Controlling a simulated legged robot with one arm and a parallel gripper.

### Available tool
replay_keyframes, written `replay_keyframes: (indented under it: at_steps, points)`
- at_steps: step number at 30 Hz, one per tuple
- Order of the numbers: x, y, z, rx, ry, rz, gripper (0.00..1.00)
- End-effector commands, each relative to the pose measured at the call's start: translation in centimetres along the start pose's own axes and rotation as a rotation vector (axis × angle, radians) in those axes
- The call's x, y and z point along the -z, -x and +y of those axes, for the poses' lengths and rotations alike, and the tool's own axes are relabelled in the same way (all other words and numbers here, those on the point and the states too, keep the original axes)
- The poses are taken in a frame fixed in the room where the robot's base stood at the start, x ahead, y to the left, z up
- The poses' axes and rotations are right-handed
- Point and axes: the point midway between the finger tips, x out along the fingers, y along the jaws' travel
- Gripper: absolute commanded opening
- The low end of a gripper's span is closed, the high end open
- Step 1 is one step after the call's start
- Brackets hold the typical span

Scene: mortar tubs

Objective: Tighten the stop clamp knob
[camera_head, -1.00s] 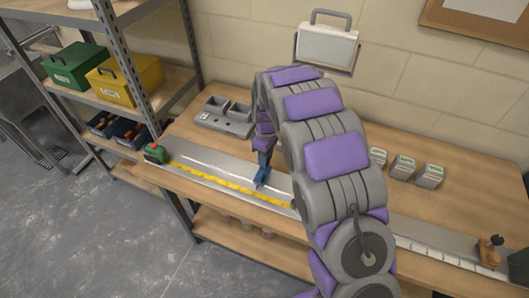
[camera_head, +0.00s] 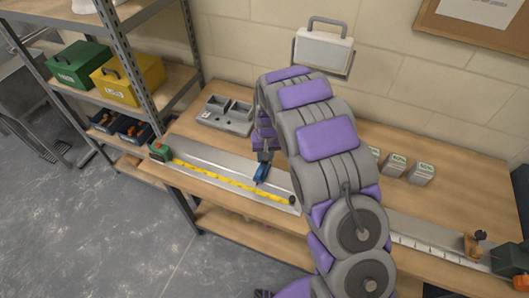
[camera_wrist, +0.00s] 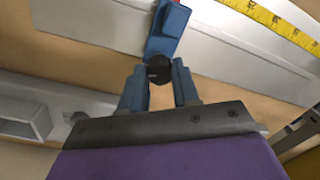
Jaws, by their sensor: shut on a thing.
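The stop clamp is a blue block (camera_wrist: 166,30) with a small red part, set across the pale metal rail in the wrist view. Its round black knob (camera_wrist: 158,67) faces my gripper (camera_wrist: 159,84). My gripper's two blue fingers stand on either side of the knob and are shut on it. In the head view the blue clamp (camera_head: 262,172) lies on the metal rail (camera_head: 215,165) near the middle of the bench. The knob is not clearly visible there, and my arm covers part of the rail.
A grey compartment tray (camera_head: 226,115) stands behind. Several small labelled blocks (camera_head: 421,174) and a wooden piece with a dark knob (camera_head: 474,244) are at right.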

Motion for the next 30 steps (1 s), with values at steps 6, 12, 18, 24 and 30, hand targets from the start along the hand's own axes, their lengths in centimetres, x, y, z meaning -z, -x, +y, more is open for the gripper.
replay_keyframes:
  at_steps: [6, 12, 18, 24, 30]
  points:
    - [0.01, 0.23, 0.01, 0.001, -0.159, 0.009, 0.0]
    - [0.01, 0.2, 0.0, 0.001, -0.255, 0.015, 0.0]
    - [0.04, 0.17, -0.03, 0.001, -0.306, 0.019, 0.0]
    - [0.06, 0.14, -0.03, 0.002, -0.32, 0.02, 0.0]
    - [0.08, 0.13, -0.02, 0.002, -0.321, 0.02, 0.0]
